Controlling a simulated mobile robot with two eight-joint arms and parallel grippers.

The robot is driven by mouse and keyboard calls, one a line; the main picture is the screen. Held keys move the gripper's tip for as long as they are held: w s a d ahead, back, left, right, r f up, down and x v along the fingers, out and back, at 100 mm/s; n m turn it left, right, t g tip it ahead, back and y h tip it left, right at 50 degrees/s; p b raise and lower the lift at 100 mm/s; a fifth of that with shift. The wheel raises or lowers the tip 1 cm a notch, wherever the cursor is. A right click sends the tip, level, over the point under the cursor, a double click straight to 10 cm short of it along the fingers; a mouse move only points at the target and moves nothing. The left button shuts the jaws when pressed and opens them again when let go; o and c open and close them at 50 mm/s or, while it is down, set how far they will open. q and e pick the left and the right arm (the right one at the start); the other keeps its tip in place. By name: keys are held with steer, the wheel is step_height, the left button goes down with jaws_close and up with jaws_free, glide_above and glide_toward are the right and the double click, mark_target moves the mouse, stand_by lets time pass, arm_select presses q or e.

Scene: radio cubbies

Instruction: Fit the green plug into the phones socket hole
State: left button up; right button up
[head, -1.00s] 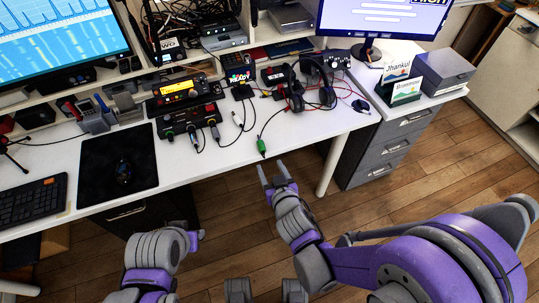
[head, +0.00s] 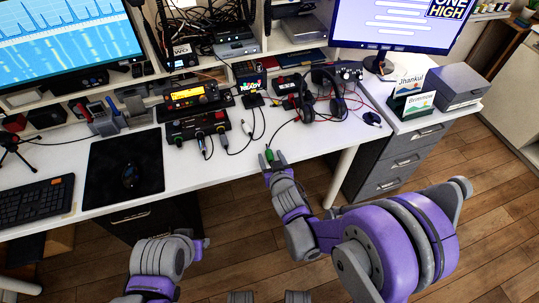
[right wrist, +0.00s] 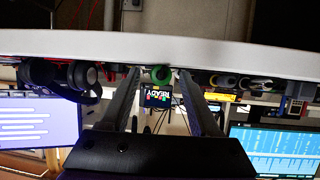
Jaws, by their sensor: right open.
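The green plug (head: 269,154) lies at the front edge of the white desk, with a dark cable running back from it. My right gripper (head: 273,161) is open at that edge, its fingertips on either side of the plug. In the right wrist view the green plug (right wrist: 161,74) shows between the spread fingers; contact cannot be made out. A black box with knobs and jacks (head: 196,127) sits below a radio with a yellow display (head: 187,97). The phones socket hole is too small to make out. My left gripper (head: 203,244) is low, in front of the desk, its jaws unclear.
Several other plugs and cables (head: 247,128) lie by the box. Headphones (head: 305,104) and a small READY screen (head: 250,82) stand behind the green plug. A black mouse mat (head: 122,170) lies at left. The desk front (head: 215,168) is mostly clear.

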jaws_close()
steer(key=shift+r, duration=0.1)
stand_by(0.3)
